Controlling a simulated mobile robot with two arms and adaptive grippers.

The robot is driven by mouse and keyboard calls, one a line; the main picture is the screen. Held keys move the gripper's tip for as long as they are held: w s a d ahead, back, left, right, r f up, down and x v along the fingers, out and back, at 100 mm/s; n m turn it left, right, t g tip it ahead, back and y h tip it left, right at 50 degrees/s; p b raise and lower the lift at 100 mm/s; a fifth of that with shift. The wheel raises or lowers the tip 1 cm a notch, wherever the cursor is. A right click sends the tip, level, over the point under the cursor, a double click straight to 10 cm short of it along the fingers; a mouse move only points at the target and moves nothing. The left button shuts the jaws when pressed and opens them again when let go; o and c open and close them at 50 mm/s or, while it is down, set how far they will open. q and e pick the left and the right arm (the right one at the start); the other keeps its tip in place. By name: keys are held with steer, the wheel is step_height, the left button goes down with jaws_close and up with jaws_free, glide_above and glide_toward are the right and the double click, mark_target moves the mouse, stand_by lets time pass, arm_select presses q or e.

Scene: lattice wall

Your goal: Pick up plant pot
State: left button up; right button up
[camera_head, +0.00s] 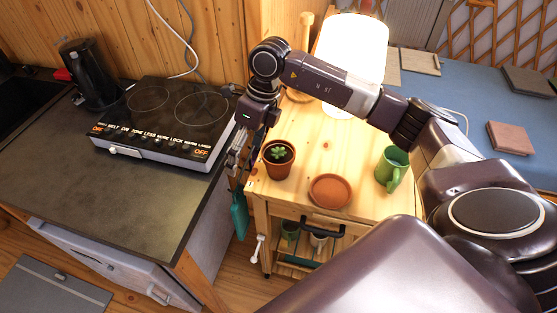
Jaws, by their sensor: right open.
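A small terracotta plant pot (278,166) with a green succulent stands upright on the wooden cabinet top (325,150), near its left front corner. My right gripper (236,168) hangs pointing down just left of the pot, by the cabinet's left edge. It is open, with nothing visible between its fingers. Whether a finger touches the pot cannot be told. My right arm reaches in from the right, above the cabinet. My left gripper is not in view.
A terracotta saucer (330,190) and a green mug (392,168) stand right of the pot. A lit lamp (352,55) is behind. A hotplate (165,120) and a black kettle (88,75) stand on the left counter (110,190). A blue surface (450,100) lies at the right.

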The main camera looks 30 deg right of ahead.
mark_target(277, 151)
steer(key=d+h, duration=0.1)
steer(key=d, duration=0.2)
steer(key=d+r+h, duration=0.1)
steer(key=d, duration=0.2)
steer(key=d+h, duration=0.1)
steer(key=d, duration=0.2)
steer(key=shift+s+d+r+m+g, duration=0.2)
steer(key=shift+r+m+g, duration=0.1)
steer(key=shift+m+g, duration=0.1)
steer(key=shift+d+f, duration=0.2)
steer(key=shift+f+p, duration=0.5)
steer(key=shift+f, duration=0.45)
steer(key=f, duration=0.1)
steer(key=f+p, duration=0.2)
steer(key=f, duration=0.1)
steer(key=shift+w+a+f, duration=0.1)
steer(key=shift+w+a, duration=0.05)
steer(key=shift+w, duration=0.1)
steer(key=shift+f, duration=0.6)
steer(key=c, duration=1.5)
steer(key=shift+c, duration=0.2)
steer(key=shift+w+r, duration=0.1)
steer(key=shift+r, duration=0.05)
